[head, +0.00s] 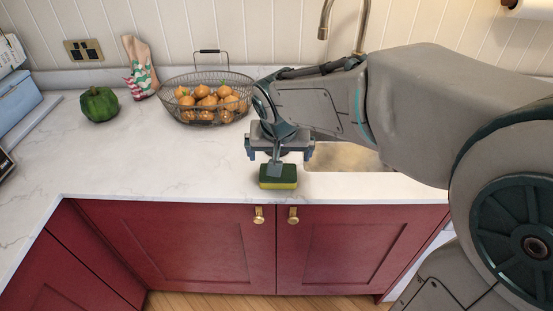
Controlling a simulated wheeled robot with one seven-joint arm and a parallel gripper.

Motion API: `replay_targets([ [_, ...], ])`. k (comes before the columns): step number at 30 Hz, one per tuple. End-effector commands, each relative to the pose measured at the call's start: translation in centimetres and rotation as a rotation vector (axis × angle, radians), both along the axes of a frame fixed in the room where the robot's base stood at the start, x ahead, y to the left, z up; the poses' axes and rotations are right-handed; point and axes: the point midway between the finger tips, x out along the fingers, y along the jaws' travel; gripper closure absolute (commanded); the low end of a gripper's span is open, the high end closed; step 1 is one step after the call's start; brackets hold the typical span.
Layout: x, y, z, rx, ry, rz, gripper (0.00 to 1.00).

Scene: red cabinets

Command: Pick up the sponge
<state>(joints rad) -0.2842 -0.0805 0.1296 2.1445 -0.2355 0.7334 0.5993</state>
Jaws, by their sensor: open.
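The sponge (289,175) is a small block, dark green on top and yellow below. It lies flat on the white counter (150,165) near the front edge, in the middle of the head view. My gripper (274,170) points down at the sponge, with its fingers over the sponge's upper part. The fingers overlap in this view, so the gap between them is hidden. I cannot tell whether the fingertips touch the sponge. The jaws are open, and the sponge rests on the counter.
A sink (345,157) with a faucet (325,18) lies behind and right of the sponge. A wire basket (200,75) of orange fruit stands behind left. A green pepper (99,104) and a patterned cloth or mitt (140,68) are farther left. The counter left of the sponge is clear.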

Motion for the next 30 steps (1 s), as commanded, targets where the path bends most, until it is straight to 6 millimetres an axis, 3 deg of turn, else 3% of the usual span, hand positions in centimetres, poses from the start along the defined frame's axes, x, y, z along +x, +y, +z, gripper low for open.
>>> replay_targets([
  [4, 1.0, 0.0, -2.7, -0.003, 0.005, 0.002, 0.0],
  [13, 1.8, 0.0, -4.8, -0.002, 0.003, 0.002, 0.0],
  [21, 3.0, 0.2, -8.2, -0.002, 0.003, 0.001, 0.0],
  [30, 3.4, 0.1, -9.0, -0.001, 0.0, 0.002, 0.0],
])
